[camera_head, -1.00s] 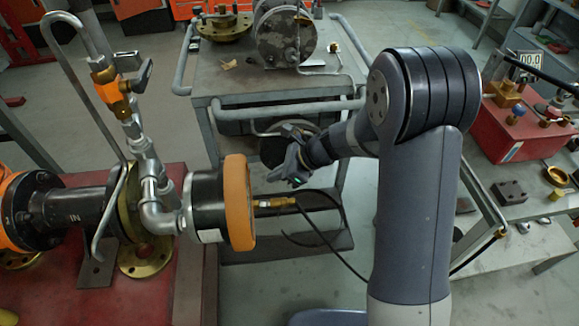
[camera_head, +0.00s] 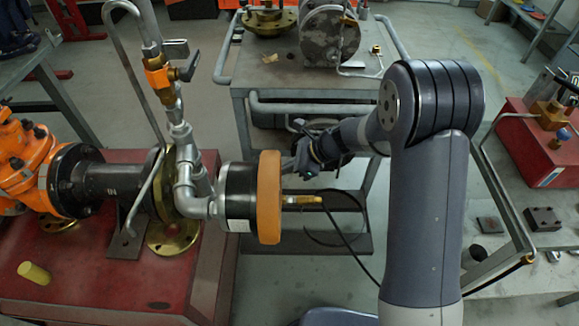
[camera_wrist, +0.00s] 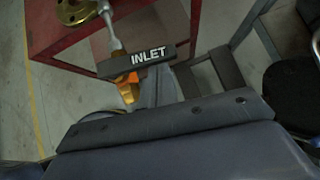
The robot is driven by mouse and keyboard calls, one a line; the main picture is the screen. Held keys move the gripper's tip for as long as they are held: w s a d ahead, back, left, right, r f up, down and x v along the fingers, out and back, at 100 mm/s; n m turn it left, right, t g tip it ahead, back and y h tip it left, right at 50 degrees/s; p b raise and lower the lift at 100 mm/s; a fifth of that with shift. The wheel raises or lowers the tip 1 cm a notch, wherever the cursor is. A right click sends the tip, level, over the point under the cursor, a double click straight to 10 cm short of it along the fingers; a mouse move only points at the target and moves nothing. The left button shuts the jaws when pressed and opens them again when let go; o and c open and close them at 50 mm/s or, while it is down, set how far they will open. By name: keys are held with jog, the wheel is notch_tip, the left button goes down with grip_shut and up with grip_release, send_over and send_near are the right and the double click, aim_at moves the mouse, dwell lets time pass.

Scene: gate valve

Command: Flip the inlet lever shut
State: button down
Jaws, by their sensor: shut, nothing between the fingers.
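In the head view, a small brass and orange valve (camera_head: 158,76) sits on the upright pipe at the left. A dark lever (camera_head: 189,66) sticks out from its right side, angled up. A dark bar lettered INLET (camera_wrist: 149,57) shows in the wrist view, with orange and brass parts just below it; I cannot tell whether it is the lever or a label plate. My gripper (camera_head: 298,163) is shut and empty. It is beside the right face of the orange-rimmed disc, below and right of the lever and apart from it. Its fingertips are hard to make out.
The orange-rimmed disc (camera_head: 269,197) ends the horizontal pipe over the red bench (camera_head: 80,275). A bent grey rod (camera_head: 126,62) stands left of the valve. A grey cart (camera_head: 290,78) is behind my gripper. A hose fitting (camera_head: 303,199) hangs just below it.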

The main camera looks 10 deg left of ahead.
jog(key=shift+w+a+n, duration=0.2)
jog(key=shift+a+n, duration=0.2)
jog(key=shift+a, duration=0.2)
jog(key=w+d+r, duration=0.2)
jog(key=d+r, duration=0.5)
jog(key=d, duration=0.5)
jog(key=shift+p, duration=0.3)
jog(key=shift+s, duration=0.1)
